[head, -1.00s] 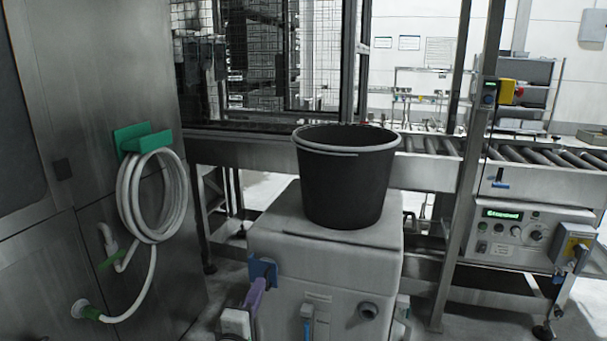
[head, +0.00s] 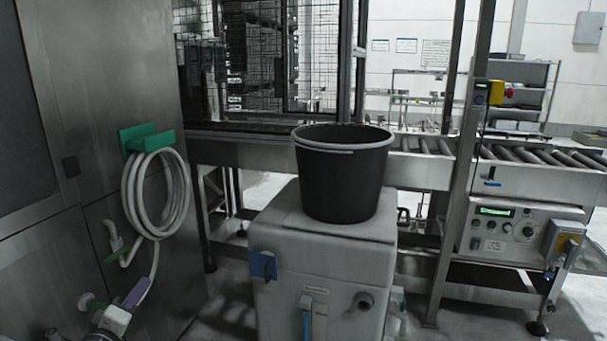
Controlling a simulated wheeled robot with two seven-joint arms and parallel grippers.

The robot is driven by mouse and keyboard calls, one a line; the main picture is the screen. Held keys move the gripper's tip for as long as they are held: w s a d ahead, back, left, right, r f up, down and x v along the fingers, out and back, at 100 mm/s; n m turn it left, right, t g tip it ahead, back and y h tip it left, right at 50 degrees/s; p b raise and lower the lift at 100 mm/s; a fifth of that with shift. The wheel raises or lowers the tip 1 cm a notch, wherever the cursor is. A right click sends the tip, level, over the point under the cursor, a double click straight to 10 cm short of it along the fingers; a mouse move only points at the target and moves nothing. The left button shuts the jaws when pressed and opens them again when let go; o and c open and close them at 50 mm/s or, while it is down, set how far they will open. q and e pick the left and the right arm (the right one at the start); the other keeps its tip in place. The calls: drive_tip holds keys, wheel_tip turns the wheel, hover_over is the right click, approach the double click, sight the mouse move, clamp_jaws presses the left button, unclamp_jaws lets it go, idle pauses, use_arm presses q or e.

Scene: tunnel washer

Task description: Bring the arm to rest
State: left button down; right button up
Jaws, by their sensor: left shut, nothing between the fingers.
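My left gripper (head: 138,287) shows at the lower left of the head view, with a purple part at its end and a white body below. It is shut and holds nothing. It is in front of the steel cabinet's lower face and overlaps the lower end of the white hose. It is apart from the white tank and the black bucket. My right gripper is not in view.
A black bucket (head: 343,180) stands upright on a white tank (head: 325,270) with a blue bracket (head: 263,265). A coiled white hose (head: 130,205) hangs from a green holder on the steel cabinet (head: 95,90). A roller conveyor (head: 540,158) and control panel (head: 505,228) are at right.

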use_arm(q)
drive_tip(key=a+r+m, duration=0.1)
drive_tip(key=a+r, duration=0.2)
drive_tip(key=a, duration=0.5)
drive_tip(key=s+d+f+m+g+h, duration=0.1)
drive_tip(key=s+d+f+m+g, duration=0.1)
drive_tip(key=s+d+f+m, duration=0.5)
drive_tip(key=s+d+f+m+g+h, duration=0.1)
drive_tip(key=s+d+f+m+g, duration=0.15)
drive_tip(key=s+f, duration=0.75)
drive_tip(key=s+d+f+m+g, duration=0.2)
drive_tip(key=s+d+f+m, duration=0.15)
drive_tip(key=s, duration=0.45)
drive_tip(key=s+d+f+m+g, duration=0.2)
drive_tip(key=s+f, duration=0.2)
drive_tip(key=s, duration=0.3)
drive_tip(key=s+d+f+m+g, duration=0.1)
drive_tip(key=s+d+f+m, duration=0.15)
drive_tip(key=s, duration=0.55)
drive_tip(key=w+d+n, duration=0.1)
drive_tip(key=d+n, duration=0.3)
drive_tip(key=d, duration=0.7)
drive_tip(key=shift+d+n+h, duration=0.35)
drive_tip(key=shift+h, duration=0.05)
drive_tip(key=shift+f+t, duration=0.1)
drive_tip(key=shift+t, duration=0.15)
